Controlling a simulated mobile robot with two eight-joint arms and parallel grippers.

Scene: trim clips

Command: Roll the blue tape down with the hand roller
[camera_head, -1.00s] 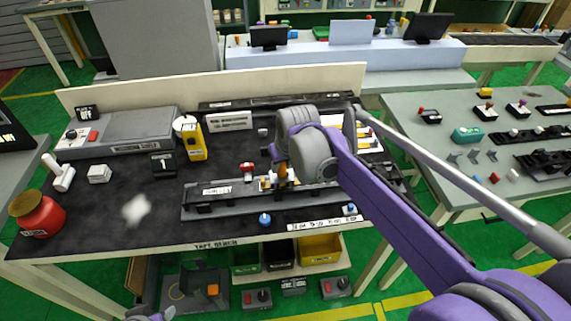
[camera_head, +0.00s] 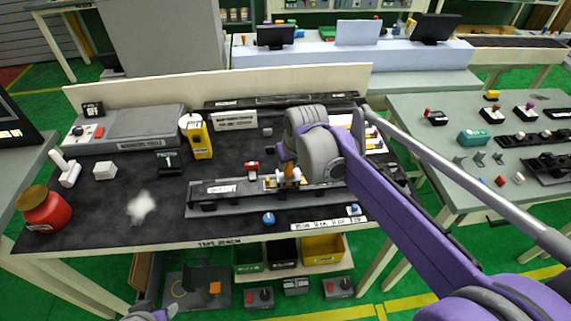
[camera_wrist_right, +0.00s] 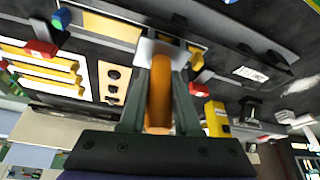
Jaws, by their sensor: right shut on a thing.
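My right gripper (camera_wrist_right: 158,110) is shut on the orange handle of the hand roller (camera_wrist_right: 159,90). The roller's pale metal head (camera_wrist_right: 160,50) is over the long grey fixture (camera_head: 225,204), at a yellow part of it. I cannot tell whether it touches. In the head view the orange handle (camera_head: 289,171) shows just left of my grey wrist, which hides the fixture's right part.
A blue knob (camera_head: 268,219) is at the bench's front edge, and a small blue part (camera_head: 354,209) is farther right. A yellow bottle-like item (camera_head: 198,137), a grey machine (camera_head: 125,131) and a red jar (camera_head: 45,209) stand on the left. The dark bench around the white patch (camera_head: 141,207) is clear.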

